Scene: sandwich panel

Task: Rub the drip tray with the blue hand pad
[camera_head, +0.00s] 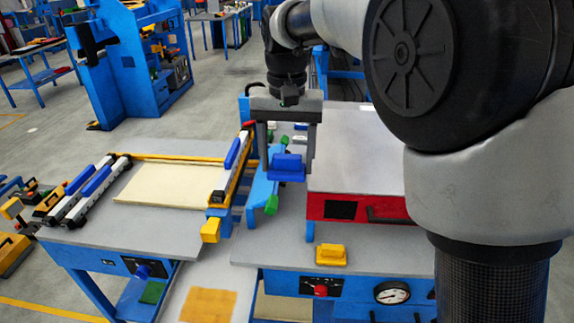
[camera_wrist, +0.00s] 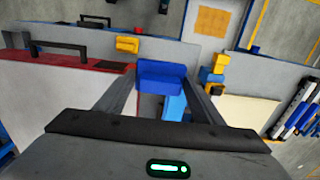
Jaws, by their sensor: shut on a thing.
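The blue hand pad (camera_head: 288,163) is between the two fingers of my gripper (camera_head: 288,172), which is shut on it. It is held up in the air, left of the red box's front corner. In the wrist view the blue pad (camera_wrist: 161,76) sits between the fingertips. A grey sheet with an orange-brown patch (camera_head: 208,305) lies low at the front of the head view and may be the drip tray; I cannot tell for sure. My gripper is above and behind it, apart from it.
A red box with a grey top (camera_head: 355,160) stands right of my gripper. A yellow pad (camera_head: 331,255) lies on the grey bench before it. A cream panel (camera_head: 170,186) lies on the left bench, between clamps with blue handles (camera_head: 96,182). A gauge (camera_head: 392,293) is on the bench front.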

